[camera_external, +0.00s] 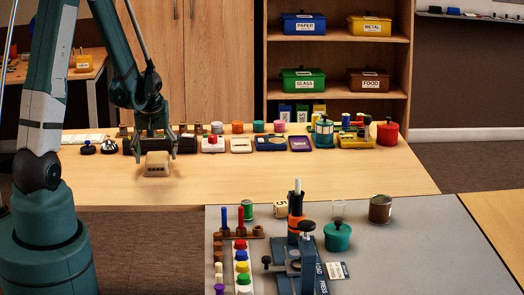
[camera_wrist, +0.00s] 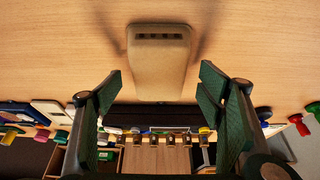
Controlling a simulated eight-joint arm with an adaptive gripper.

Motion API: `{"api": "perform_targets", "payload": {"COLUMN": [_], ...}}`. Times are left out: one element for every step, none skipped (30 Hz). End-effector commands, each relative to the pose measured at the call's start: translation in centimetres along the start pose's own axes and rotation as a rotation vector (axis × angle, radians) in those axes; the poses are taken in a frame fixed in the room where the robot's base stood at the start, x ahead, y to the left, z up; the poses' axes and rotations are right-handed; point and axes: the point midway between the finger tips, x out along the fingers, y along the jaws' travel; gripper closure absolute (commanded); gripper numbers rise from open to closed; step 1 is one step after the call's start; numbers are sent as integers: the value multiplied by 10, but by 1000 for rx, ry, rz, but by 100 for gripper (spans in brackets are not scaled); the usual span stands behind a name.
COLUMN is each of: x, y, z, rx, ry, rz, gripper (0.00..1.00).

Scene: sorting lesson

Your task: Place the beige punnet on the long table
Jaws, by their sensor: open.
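In the wrist view the punnet (camera_wrist: 158,60) shows as a tan block with a row of dark slots, just beyond the fingertips. My gripper (camera_external: 154,148) is above and behind it in the external view. In the wrist view my gripper (camera_wrist: 159,84) has its two green fingers wide apart, with nothing held between them. The fingers look clear of the punnet's sides.
A row of small items, including a red pot (camera_external: 387,133) and a purple box (camera_external: 300,144), lines the back of the long table. A grey bench (camera_external: 400,255) with a press and a teal pot (camera_external: 337,237) stands in front. The table's middle front is clear.

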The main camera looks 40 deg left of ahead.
Motion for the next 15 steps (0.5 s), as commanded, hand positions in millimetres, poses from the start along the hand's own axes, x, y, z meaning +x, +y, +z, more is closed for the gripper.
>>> {"api": "perform_targets", "payload": {"x": [-7, -10, -15, -18, -21, -26, -29, -32, -36, -39, -43, -47, -50, -53, -57], "y": [0, 0, 0, 0, 0, 0, 0, 0, 0, 0, 0, 0, 0, 0, 0], "z": [0, 0, 0, 0, 0, 0, 0, 0, 0, 0, 0, 0, 0, 0, 0], "rx": [1, 1, 1, 1, 1, 1, 1, 1, 1, 1, 1, 1, 0, 0, 0], "ry": [0, 0, 0, 0, 0, 0, 0, 0, 0, 0, 0, 0, 0, 0, 0], "rz": [0, 0, 0, 0, 0, 0, 0, 0, 0, 0, 0, 0, 0, 0, 0], "gripper": [33, 33, 33, 33, 33, 33, 33, 33, 33, 33, 33, 33, 33, 33, 33]}}
